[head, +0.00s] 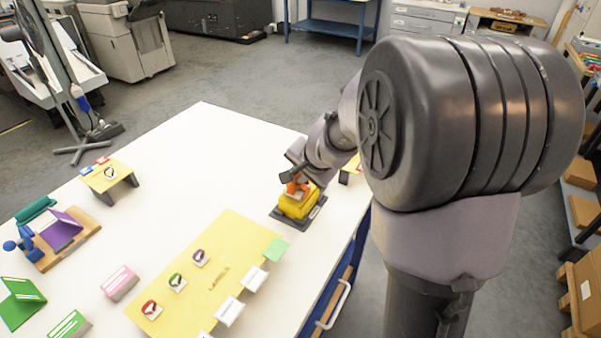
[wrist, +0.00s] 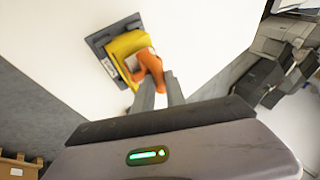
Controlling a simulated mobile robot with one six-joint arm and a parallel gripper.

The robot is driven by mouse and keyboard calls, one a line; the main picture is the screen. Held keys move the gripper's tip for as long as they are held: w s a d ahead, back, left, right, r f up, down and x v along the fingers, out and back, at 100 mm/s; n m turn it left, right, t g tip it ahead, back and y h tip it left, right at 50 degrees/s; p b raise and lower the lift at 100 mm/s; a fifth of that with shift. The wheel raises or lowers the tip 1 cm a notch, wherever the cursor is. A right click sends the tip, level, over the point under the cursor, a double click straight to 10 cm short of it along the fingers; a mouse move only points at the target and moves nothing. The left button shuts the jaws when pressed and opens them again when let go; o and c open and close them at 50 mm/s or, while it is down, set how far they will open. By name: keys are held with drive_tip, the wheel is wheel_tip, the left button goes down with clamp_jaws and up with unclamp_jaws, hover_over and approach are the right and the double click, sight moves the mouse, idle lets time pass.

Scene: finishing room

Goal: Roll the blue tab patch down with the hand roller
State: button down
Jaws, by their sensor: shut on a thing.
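My gripper (wrist: 160,84) is shut on an orange handle (wrist: 150,66), which looks like that of the hand roller. The handle also shows in the head view (head: 297,187), just below my wrist. It is at a yellow block-shaped holder (wrist: 124,46) on a dark base plate; I cannot tell whether it is clear of the holder. The holder (head: 295,205) stands near the table's right edge. A small yellow stand (head: 112,178) at the far left bears a blue tab (head: 86,170), a red tab and a dark blue ring; which is the patch is unclear.
A yellow board (head: 215,275) with red, green and purple rings and white cards lies on the white table (head: 190,140). A wooden board with a purple card (head: 62,230) and a blue tool is at the left. The table between is clear.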

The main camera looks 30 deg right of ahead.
drive_tip(key=shift+s+a, duration=0.35)
drive_tip(key=shift+a, duration=0.2)
drive_tip(key=shift+s+a, duration=0.3)
drive_tip(key=shift+a, duration=0.2)
drive_tip(key=shift+w+d+f+b, duration=0.1)
drive_tip(key=shift+w+d+b, duration=0.35)
drive_tip(key=shift+d, duration=0.3)
drive_tip(key=shift+w+d+b, duration=0.25)
drive_tip(key=shift+w+d, duration=0.25)
drive_tip(key=shift+d, duration=0.25)
drive_tip(key=shift+s+a, duration=0.5)
drive_tip(key=shift+a, duration=0.3)
drive_tip(key=shift+s+a, duration=0.5)
drive_tip(key=shift+a, duration=0.25)
wheel_tip(320, 180, up, 7)
drive_tip(key=p, duration=0.6)
